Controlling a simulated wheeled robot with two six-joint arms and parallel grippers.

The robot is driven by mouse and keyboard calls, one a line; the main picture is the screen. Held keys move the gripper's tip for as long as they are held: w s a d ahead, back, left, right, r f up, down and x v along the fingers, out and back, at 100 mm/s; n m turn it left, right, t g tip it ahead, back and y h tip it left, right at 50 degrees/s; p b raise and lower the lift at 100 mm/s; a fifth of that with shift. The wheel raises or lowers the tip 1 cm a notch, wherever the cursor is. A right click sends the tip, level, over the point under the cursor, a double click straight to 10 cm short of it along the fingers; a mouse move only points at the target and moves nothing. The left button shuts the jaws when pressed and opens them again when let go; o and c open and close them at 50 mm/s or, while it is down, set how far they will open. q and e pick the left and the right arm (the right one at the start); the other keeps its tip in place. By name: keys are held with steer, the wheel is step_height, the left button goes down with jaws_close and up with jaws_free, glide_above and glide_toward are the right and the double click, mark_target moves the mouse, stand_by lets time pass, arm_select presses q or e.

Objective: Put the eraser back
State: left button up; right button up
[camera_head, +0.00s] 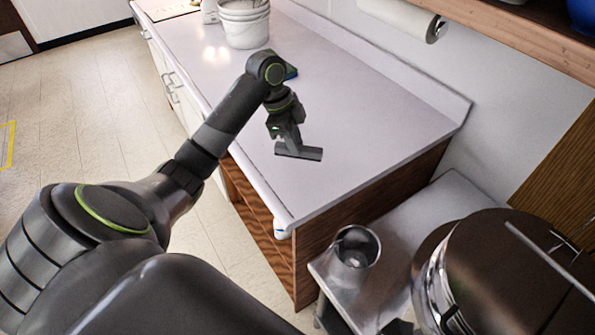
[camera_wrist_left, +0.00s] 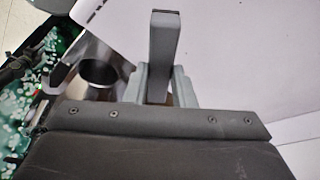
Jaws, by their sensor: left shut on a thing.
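The eraser (camera_head: 311,154) is a narrow grey bar with a darker side. My left gripper (camera_head: 289,143) is shut on it and holds it over the pale counter (camera_head: 350,115). In the head view the bar lies crosswise below the fingers; whether it touches the counter is hard to tell. In the left wrist view, the eraser (camera_wrist_left: 163,45) sticks out as a grey block with a dark end between the fingers (camera_wrist_left: 160,88). My right gripper is not in view.
A steel cup (camera_head: 355,252) stands on a lower metal table (camera_head: 399,235) past the counter's near end. A white bucket (camera_head: 244,25) stands at the far end. A paper roll (camera_head: 400,17) hangs on the wall. The counter's middle is clear.

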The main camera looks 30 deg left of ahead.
arm_select(q)
step_height(320, 180, down, 5)
steer(key=shift+d+r+p, duration=0.1)
steer(key=shift+r+p, duration=0.05)
steer(key=shift+p, duration=0.25)
steer(key=shift+f+p, duration=0.35)
steer(key=shift+f, duration=2)
steer(key=o, duration=0.9)
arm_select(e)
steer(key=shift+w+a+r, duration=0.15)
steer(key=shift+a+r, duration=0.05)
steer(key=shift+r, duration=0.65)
arm_select(q)
steer(key=shift+r, duration=0.3)
steer(key=b+v, duration=0.2)
steer(key=v, duration=0.9)
steer(key=shift+s+r, duration=0.1)
steer(key=shift+r, duration=0.1)
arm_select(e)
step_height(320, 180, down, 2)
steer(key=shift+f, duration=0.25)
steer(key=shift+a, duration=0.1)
